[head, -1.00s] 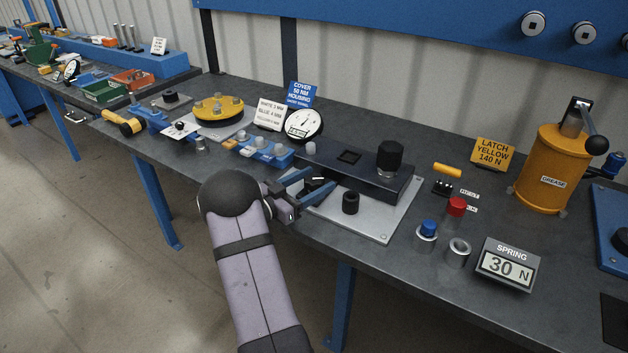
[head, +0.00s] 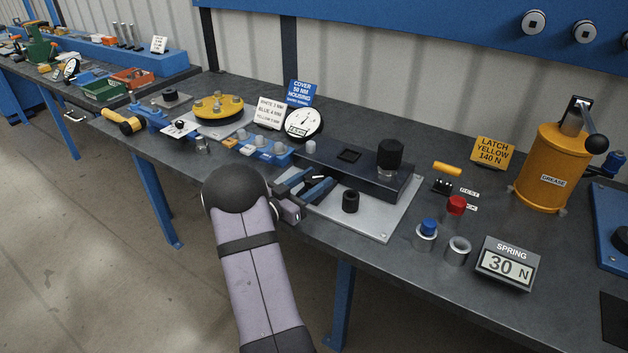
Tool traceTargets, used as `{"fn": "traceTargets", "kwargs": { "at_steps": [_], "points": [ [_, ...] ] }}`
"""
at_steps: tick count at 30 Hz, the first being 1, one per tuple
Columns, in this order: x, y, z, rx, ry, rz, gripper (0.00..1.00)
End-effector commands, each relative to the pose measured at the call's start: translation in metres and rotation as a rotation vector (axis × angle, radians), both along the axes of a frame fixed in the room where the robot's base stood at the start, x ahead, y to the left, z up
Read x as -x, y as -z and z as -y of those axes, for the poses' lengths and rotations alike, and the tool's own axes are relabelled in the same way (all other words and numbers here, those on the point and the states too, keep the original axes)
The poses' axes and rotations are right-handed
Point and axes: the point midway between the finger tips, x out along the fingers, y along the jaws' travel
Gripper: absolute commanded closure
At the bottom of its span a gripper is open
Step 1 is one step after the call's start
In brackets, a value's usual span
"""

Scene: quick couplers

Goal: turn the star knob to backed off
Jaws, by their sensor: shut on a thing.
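My gripper (head: 308,184) reaches in from the front at the left end of a dark fixture block (head: 330,158). Its blue-grey fingers are shut on a small dark part at the block's front left, which I take to be the star knob; the fingers mostly hide it, and its turn position cannot be read. A tall black knob (head: 390,155) stands upright on the block's right end, clear of the gripper. A short black cylinder with a hole (head: 350,201) stands on the pale base plate (head: 384,222), just right of the fingers.
A blue rail with pale knobs (head: 264,149) and a dial gauge (head: 303,122) stand close behind and left of my gripper. Right of the plate are blue-topped (head: 428,228) and red-topped (head: 456,206) cylinders, a metal ring (head: 458,250) and a spring readout (head: 506,264).

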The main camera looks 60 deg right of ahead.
Motion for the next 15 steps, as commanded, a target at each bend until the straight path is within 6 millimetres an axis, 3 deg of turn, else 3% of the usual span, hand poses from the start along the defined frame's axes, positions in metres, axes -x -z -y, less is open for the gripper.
{"fn": "traceTargets", "kwargs": {
  "at_steps": [15],
  "points": [
    [0.0028, 0.0024, 0.0004, 0.0, -0.377, 0.0, 0.8]
  ]
}}
